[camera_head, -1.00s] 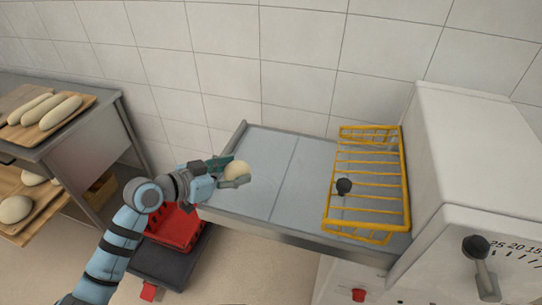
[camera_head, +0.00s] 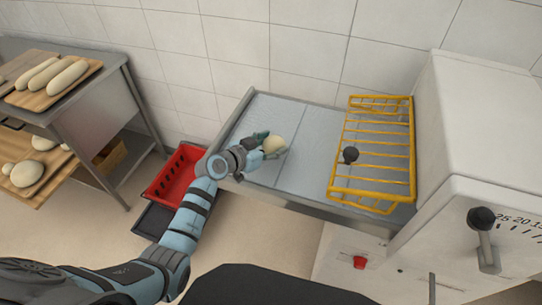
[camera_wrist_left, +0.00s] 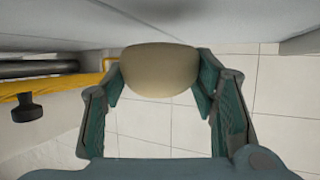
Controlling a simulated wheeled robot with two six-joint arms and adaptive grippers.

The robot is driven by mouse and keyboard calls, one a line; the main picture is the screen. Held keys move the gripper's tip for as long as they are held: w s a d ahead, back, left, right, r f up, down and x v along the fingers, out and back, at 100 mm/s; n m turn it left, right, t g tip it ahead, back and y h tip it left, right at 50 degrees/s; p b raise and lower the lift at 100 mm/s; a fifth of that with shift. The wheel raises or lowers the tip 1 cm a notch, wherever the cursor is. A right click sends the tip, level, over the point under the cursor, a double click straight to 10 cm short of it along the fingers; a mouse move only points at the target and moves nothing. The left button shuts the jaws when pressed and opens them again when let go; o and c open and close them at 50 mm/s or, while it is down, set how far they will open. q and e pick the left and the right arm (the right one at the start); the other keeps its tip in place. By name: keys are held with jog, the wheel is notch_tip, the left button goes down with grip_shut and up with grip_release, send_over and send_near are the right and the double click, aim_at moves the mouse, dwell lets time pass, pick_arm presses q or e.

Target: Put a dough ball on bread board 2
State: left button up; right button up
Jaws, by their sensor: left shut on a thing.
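My left gripper (camera_head: 272,146) is shut on a pale round dough ball (camera_head: 274,145), over the left half of the grey flat bed of the machine. In the left wrist view the dough ball (camera_wrist_left: 160,70) sits between both teal fingers. I cannot tell whether the ball touches the bed. A wooden board (camera_head: 88,72) with several long loaves lies on the steel table at the left. Another wooden board (camera_head: 47,185) with dough pieces lies on the shelf below. I see no numbers, so I cannot tell which is bread board 2. My right gripper is not in view.
A yellow wire guard (camera_head: 411,150) with a black knob (camera_head: 350,155) stands over the right part of the bed (camera_head: 310,135). The white machine body (camera_head: 480,140) is at right. A red crate (camera_head: 174,174) stands between table and machine. A tiled wall closes the back.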

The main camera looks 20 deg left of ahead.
pick_arm(q)
notch_tip(320, 180, down, 3)
jog(key=shift+s+f+b, duration=0.1)
jog(key=shift+f+b, duration=0.05)
jog(key=shift+b, duration=0.55)
jog(key=shift+r, duration=0.2)
jog(key=o, duration=1)
jog(key=shift+f, duration=0.1)
jog(key=shift+o, duration=0.2)
